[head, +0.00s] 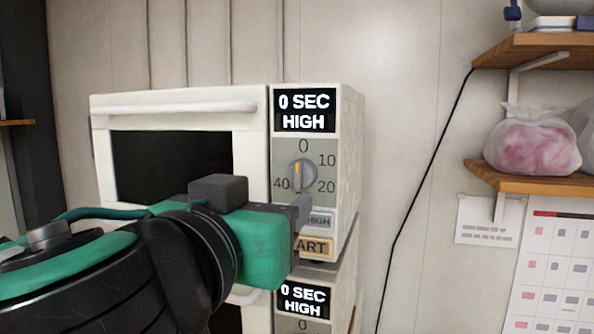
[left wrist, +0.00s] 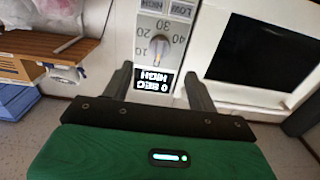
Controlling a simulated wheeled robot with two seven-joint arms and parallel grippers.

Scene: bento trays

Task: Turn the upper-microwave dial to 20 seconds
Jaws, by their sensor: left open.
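The upper microwave (head: 250,105) is white, with a dark door window and a control panel on its right side. Its display (head: 305,110) reads 0 SEC HIGH. The grey dial (head: 303,174) sits below the display, its orange mark pointing up near 0; 10, 20 and 40 show around it. My left gripper (head: 302,208) is in front of the panel, just below the dial in the picture, partly covering the buttons. In the left wrist view the fingers (left wrist: 158,80) are open and empty; a dial (left wrist: 160,48) shows upside down between and beyond them. My right gripper is not seen.
A second microwave (head: 345,285) stands directly below, its display also reading 0 SEC HIGH. Wooden shelves (head: 530,178) with plastic bags hang on the right wall, above a calendar (head: 555,270). A black cable (head: 420,190) runs down the wall.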

